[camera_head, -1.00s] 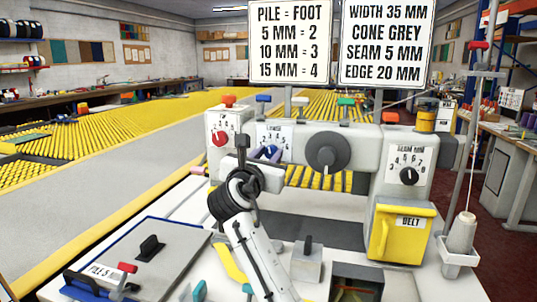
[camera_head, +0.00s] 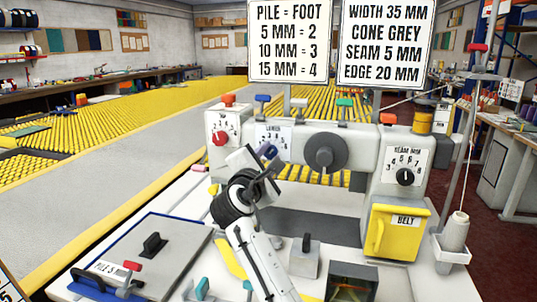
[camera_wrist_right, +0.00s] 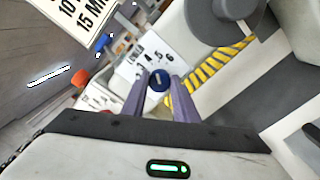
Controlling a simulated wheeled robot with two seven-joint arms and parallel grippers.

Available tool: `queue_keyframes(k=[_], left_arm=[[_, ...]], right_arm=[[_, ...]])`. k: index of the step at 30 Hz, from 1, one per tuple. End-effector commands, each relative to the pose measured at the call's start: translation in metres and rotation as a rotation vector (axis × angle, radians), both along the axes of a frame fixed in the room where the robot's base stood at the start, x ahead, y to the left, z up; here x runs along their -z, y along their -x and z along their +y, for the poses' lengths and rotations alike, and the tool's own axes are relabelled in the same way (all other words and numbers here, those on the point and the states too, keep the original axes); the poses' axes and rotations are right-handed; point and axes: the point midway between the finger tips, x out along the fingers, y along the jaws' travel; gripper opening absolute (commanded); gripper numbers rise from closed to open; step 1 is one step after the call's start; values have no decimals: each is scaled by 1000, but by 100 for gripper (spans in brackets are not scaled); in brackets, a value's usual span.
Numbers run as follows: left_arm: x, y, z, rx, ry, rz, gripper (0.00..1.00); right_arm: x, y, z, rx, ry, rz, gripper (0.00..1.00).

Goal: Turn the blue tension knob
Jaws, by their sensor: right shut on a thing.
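The blue tension knob (camera_wrist_right: 158,80) sits on the white numbered dial plate (camera_wrist_right: 150,57) in the right wrist view, between the tips of my right gripper (camera_wrist_right: 160,84). In the head view the blue knob (camera_head: 266,151) shows below the dial plate (camera_head: 272,137), partly hidden by my right gripper (camera_head: 268,160). The gripper is shut on the knob. The knob's exact pointer setting is too small to read. My left gripper is not in view.
A red knob (camera_head: 220,138) is on the machine to the left, and a large grey handwheel (camera_head: 325,153) is close on the right. Above are the blue lever (camera_head: 262,100) and two signs. A grey plate (camera_head: 150,250) lies at the front left.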

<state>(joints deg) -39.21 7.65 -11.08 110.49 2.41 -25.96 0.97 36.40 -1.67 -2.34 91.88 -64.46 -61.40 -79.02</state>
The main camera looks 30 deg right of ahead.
Motion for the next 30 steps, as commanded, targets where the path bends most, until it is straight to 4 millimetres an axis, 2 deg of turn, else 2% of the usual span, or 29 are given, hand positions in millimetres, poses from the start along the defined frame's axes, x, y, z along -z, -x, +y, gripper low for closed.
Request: queue_keyframes(k=[15, 30], left_arm=[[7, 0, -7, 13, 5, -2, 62], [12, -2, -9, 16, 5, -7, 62]], right_arm=[[6, 0, 1, 0, -309, -353, 4], [5, 0, 1, 1, -456, -527, 4]])
